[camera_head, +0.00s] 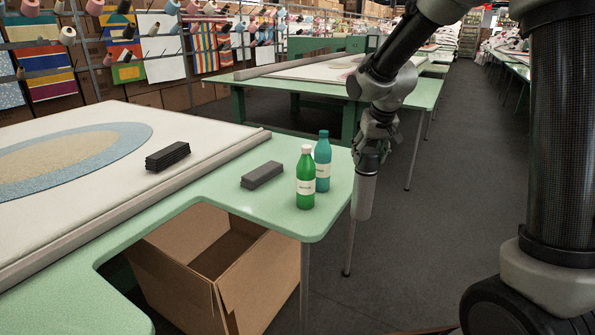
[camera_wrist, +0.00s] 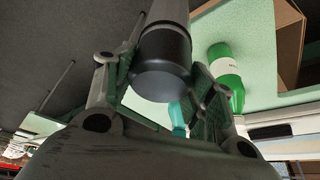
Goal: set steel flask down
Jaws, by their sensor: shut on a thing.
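The steel flask (camera_head: 365,192) is a grey metal cylinder. It hangs upright below my gripper (camera_head: 374,132), just right of the green table's (camera_head: 325,220) right edge in the head view, with the dark floor behind it. In the wrist view my gripper (camera_wrist: 163,72) has one finger on each side of the flask (camera_wrist: 167,12), shut on it near its dark end. A green bottle (camera_head: 305,180) and a teal bottle (camera_head: 323,160) stand on the table corner, left of the flask. The flask appears clear of the table.
An open cardboard box (camera_head: 240,270) stands below the table. Bare table top shows left of the green bottle.

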